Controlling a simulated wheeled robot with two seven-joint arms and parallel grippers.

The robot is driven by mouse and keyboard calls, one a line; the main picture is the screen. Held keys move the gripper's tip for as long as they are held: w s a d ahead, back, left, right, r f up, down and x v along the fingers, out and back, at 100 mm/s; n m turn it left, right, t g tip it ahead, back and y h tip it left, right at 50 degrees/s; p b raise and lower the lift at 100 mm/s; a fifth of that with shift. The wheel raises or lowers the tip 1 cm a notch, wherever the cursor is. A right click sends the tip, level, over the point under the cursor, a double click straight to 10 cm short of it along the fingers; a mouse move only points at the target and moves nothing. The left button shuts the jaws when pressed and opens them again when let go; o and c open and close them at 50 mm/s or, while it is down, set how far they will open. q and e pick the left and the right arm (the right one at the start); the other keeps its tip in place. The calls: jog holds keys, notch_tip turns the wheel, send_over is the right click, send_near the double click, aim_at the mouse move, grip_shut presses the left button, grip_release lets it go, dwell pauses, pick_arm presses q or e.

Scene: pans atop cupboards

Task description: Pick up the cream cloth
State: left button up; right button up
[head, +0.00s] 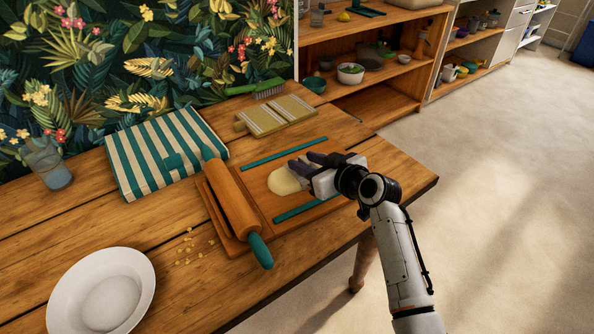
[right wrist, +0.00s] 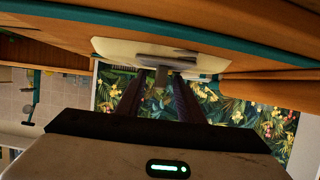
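A flat cream piece (head: 284,181) lies on the wooden board between two teal strips. It is smooth and rounded, and I cannot tell whether it is cloth or dough. It also shows in the right wrist view (right wrist: 115,50), beyond my fingertips. My right gripper (head: 300,166) is low over the board at the piece's right edge, with its dark fingers apart. The right wrist view shows a gap between the fingers (right wrist: 160,82), with nothing clearly gripped. Whether the fingertips touch the piece is hidden. My left gripper is out of view.
A rolling pin (head: 232,205) lies left of the piece. A green-striped cloth (head: 140,160), a yellow-striped item (head: 275,114) and a brush (head: 256,88) lie behind. A white plate (head: 103,292) is at front left, a glass (head: 46,163) at far left. Shelves (head: 375,100) stand beyond.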

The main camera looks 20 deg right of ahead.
jog(key=shift+w+a+f, duration=0.15)
jog(key=shift+w+f, duration=0.05)
jog(key=shift+w, duration=0.3)
jog(key=shift+s+r, duration=0.1)
jog(key=shift+s, duration=0.05)
jog(key=shift+c, duration=1.3)
grip_shut()
